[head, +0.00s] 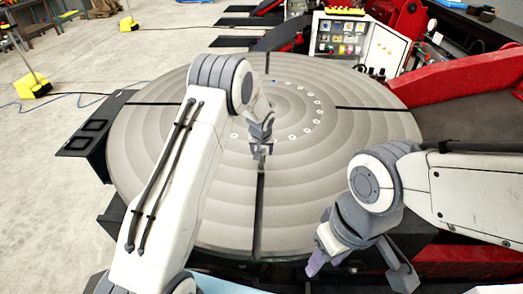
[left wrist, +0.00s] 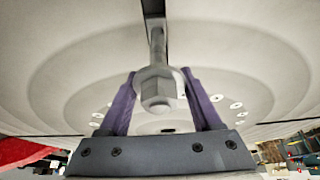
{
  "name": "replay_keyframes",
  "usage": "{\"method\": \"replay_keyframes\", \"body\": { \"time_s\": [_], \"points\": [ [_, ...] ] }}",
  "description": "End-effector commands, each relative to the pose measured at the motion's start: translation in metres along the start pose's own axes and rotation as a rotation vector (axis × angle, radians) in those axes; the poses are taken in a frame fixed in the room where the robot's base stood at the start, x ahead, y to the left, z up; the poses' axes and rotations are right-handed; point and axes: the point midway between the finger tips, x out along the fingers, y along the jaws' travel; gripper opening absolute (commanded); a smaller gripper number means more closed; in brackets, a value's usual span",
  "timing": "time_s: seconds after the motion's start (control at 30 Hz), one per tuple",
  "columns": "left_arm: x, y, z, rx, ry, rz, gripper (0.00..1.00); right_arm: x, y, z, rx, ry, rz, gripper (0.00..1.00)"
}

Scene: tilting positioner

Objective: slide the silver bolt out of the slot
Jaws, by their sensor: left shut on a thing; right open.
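The silver bolt (left wrist: 155,88), with a washer and a hex nut, sits between the purple fingers of my left gripper (left wrist: 158,80) in the left wrist view. Its shank runs toward the dark slot (left wrist: 153,10) in the round plate. In the head view my left gripper (head: 262,150) is over the plate at the inner end of the front slot (head: 260,215), and the bolt is too small there to make out clearly. My right gripper (head: 358,268) is open and empty near the plate's front right edge.
The large grey round plate (head: 345,195) has more slots and a ring of small holes. A control panel (head: 345,40) and red machine arms (head: 455,75) stand behind and to the right. The plate surface right of the left gripper is clear.

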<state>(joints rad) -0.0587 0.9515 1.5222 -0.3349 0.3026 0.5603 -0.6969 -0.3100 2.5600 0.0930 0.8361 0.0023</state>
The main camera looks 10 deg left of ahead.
Motion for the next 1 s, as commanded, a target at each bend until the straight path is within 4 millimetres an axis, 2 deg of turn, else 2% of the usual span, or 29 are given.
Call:
{"method": "replay_keyframes", "body": {
  "time_s": [1.0],
  "points": [
    [-0.019,0.001,0.047,0.000,0.004,0.002,0.00,0.048,0.004,0.003,-0.002,0.000,0.000,0.49]
  ]
}}
